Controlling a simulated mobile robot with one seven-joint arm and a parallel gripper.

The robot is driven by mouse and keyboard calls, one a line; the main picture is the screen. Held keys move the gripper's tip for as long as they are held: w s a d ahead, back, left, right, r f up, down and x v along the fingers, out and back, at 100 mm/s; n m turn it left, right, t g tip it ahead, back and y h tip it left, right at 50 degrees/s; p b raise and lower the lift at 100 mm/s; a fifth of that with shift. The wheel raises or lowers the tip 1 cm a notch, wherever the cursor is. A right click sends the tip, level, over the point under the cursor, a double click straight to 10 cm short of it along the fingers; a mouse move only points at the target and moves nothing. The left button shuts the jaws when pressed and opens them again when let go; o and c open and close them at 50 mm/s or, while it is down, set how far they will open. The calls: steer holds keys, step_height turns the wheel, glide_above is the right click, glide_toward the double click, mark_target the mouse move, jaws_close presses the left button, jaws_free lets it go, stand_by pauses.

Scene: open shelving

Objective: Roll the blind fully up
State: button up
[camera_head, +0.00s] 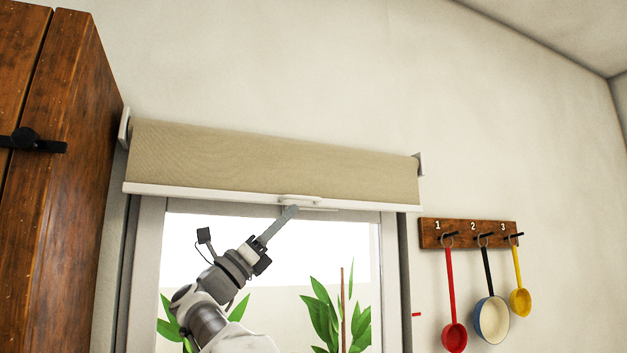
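The beige blind (270,163) hangs at the top of the window, with only a short band of cloth showing between its end brackets. A white bottom bar (200,193) runs along its lower edge, with a small white handle (300,199) at its middle. My gripper (291,211) reaches up from below, and its fingertips are at or just under the handle. Whether they touch or grip it I cannot tell. The fingers are seen edge-on, so their opening does not show.
A wooden cabinet (65,190) stands close at the left. At the right, a wooden rack (468,233) holds a red ladle (453,330), a blue pan (491,318) and a yellow ladle (520,300). Green plants (322,318) show in the lower window. The wall above is bare.

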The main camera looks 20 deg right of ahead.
mark_target(314, 189)
steer(key=p+x, duration=0.4)
steer(key=x, duration=0.5)
steer(key=shift+d+r, duration=0.2)
steer(key=shift+d, duration=0.05)
jaws_close()
stand_by(1.0)
